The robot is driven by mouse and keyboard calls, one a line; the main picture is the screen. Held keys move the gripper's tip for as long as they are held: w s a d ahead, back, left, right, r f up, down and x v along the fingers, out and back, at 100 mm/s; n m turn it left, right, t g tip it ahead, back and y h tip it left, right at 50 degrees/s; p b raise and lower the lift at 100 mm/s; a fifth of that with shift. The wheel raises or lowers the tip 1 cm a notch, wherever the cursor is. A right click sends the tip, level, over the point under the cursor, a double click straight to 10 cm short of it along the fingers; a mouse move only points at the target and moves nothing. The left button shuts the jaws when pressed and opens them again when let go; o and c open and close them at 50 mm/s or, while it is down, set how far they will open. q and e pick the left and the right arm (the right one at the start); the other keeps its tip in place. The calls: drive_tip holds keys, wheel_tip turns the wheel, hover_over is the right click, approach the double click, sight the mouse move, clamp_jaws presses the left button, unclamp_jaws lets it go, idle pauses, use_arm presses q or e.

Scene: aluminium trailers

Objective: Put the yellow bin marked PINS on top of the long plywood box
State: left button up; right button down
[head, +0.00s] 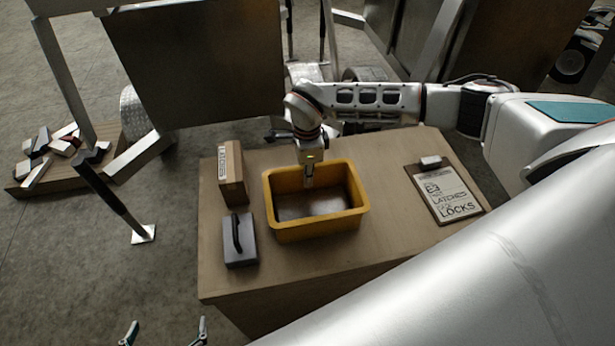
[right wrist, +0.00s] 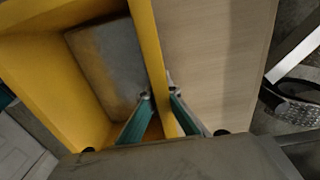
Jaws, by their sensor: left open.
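The yellow bin (head: 318,229) is upright on, or just above, the wooden top of a long box-like bench (head: 385,200); I cannot tell if a gap lies under it. No PINS marking is visible. The bin looks empty, with a dark floor. My right gripper (head: 309,178) points down at the bin's far wall. In the right wrist view its fingers (right wrist: 160,97) are shut on the yellow wall (right wrist: 152,60), one inside and one outside. My left gripper (head: 165,333) is open and empty at the bottom edge, in front of the bench, away from the bin.
A brown carton (head: 231,172) and a grey case with a black handle (head: 240,240) stand left of the bin. A clipboard (head: 446,191) lies to the right. A low wooden board with scraps (head: 50,160) is on the floor. Metal trailer parts (head: 200,60) stand behind.

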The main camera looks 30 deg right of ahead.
drive_tip(key=c, duration=2.3)
unclamp_jaws()
drive_tip(key=shift+r, duration=0.15)
wheel_tip(320, 180, up, 12)
drive_tip(key=shift+w+f, duration=0.1)
